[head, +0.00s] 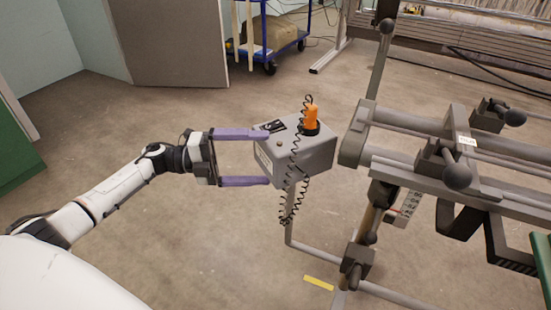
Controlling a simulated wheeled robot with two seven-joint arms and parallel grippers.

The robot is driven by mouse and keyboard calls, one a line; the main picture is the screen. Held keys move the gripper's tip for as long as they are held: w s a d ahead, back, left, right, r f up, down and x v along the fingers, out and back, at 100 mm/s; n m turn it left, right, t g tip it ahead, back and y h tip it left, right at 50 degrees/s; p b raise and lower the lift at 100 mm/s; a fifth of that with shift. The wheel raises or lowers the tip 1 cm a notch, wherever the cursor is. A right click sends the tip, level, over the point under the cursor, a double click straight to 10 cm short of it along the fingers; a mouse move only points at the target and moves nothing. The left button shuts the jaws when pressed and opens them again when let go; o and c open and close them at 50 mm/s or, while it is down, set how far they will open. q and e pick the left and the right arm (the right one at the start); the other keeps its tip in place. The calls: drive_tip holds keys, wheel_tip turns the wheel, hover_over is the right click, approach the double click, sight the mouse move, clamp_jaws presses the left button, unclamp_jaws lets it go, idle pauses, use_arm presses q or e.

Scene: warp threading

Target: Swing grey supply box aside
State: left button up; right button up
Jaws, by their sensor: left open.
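The grey supply box (312,158) sits on a thin grey post in the middle of the head view, left of the loom frame. An orange plug-like part (311,117) stands on its top, and a black coiled cord (290,195) hangs down its front. My left gripper (268,158) is open at the box's left side, with its purple fingers spread. The upper finger reaches the box's top left edge and the lower one its lower left edge. I cannot tell whether they touch it. My right gripper is not in view.
The loom frame (400,117) with its rails and dark ball-ended levers fills the right side, close to the box. A blue trolley (268,50) and a grey panel (168,40) stand at the back. The floor left of the box is clear apart from my arm.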

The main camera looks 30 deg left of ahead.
use_arm(q)
drive_tip(key=shift+v, duration=2)
